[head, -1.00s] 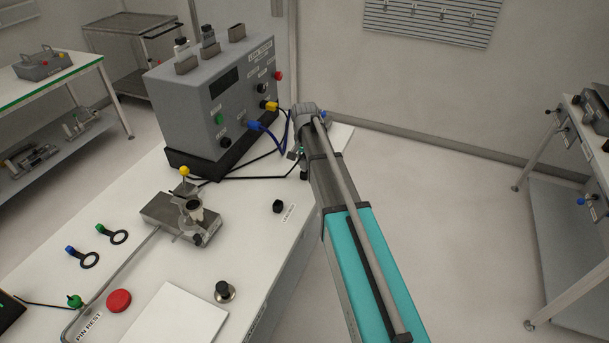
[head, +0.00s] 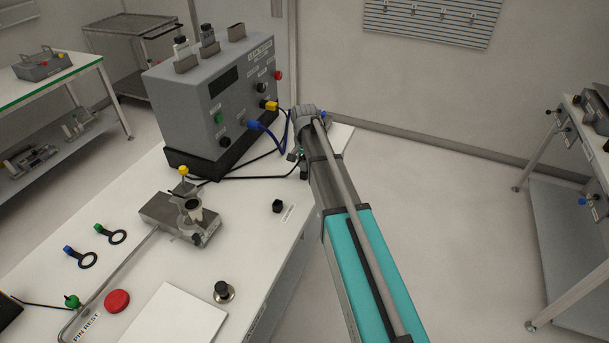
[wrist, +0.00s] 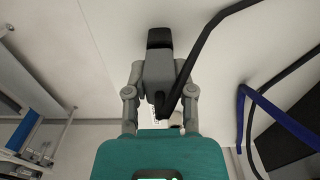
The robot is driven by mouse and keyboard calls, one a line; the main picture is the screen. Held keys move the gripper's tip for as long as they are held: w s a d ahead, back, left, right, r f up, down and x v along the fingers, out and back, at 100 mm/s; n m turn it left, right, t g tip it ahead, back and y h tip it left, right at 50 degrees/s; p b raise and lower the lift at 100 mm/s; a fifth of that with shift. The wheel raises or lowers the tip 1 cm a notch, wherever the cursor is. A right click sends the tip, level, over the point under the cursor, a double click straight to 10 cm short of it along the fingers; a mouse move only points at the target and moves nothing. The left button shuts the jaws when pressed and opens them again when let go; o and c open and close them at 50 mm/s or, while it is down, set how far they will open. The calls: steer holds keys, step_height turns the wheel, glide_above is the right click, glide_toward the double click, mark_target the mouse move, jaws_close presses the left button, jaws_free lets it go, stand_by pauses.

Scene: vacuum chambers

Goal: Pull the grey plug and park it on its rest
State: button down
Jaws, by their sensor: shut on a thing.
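The grey plug (wrist: 157,72) is between the two grey fingers of my gripper (wrist: 159,95) in the wrist view. The fingers are shut on it, and its black end (wrist: 159,38) points away from my palm. A black cable runs from near the plug to the upper right. In the head view my gripper (head: 303,152) is at the bench's far right edge, right of the grey tester box (head: 215,95), apart from its front panel. The plug is mostly hidden there by my arm. A small black block (head: 277,206) with an unreadable label stands on the bench; I cannot tell if it is the rest.
A blue plug (head: 254,125) and a yellow plug (head: 269,105) sit at the tester's front with cables nearby. A metal fixture (head: 180,218), a red button (head: 117,301) and a black knob (head: 222,291) are on the bench. Bench space around the black block is clear.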

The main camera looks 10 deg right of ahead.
steer(key=shift+f+b, duration=0.4)
steer(key=shift+b, duration=0.05)
stand_by(1.0)
steer(key=shift+c, duration=1.9)
jaws_free()
steer(key=shift+r, duration=0.1)
steer(key=shift+r+p, duration=3.4)
steer(key=shift+p, duration=0.1)
steer(key=s+a+n, duration=0.1)
steer(key=s+n, duration=0.6)
steer(key=s, duration=1.8)
steer(key=shift+s, duration=0.2)
